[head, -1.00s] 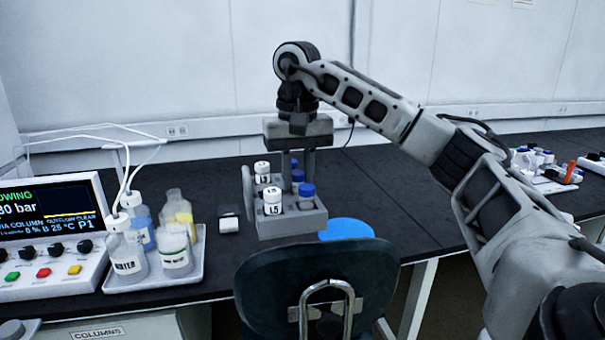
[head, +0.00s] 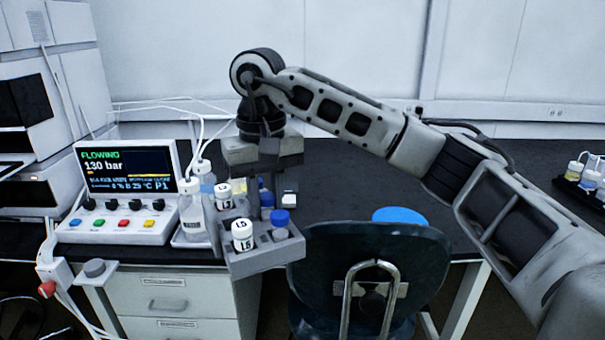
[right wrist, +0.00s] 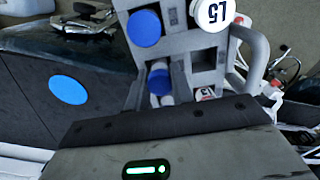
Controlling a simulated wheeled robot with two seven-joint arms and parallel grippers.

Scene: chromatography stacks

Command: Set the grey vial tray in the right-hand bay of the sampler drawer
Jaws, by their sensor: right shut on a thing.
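The grey vial tray (head: 266,259) hangs in the air in front of the bench, roughly level and slightly turned. It carries white-capped vials, one marked L5 (head: 242,236), and blue-capped vials (head: 281,218). My right gripper (head: 262,185) is shut on the tray from above. In the right wrist view the tray (right wrist: 185,47) sits below the fingers, with a blue cap (right wrist: 160,82) between them and a side handle at right. The grip point itself is partly hidden. I cannot make out the sampler drawer or its bays. My left gripper is not in view.
A white instrument stack (head: 60,40) stands at far left. The control box (head: 125,215) with its lit screen and solvent bottles (head: 192,215) with tubing stand close left of the tray. A dark chair (head: 370,255) is right of it. A blue disc (head: 400,215) shows behind the chair.

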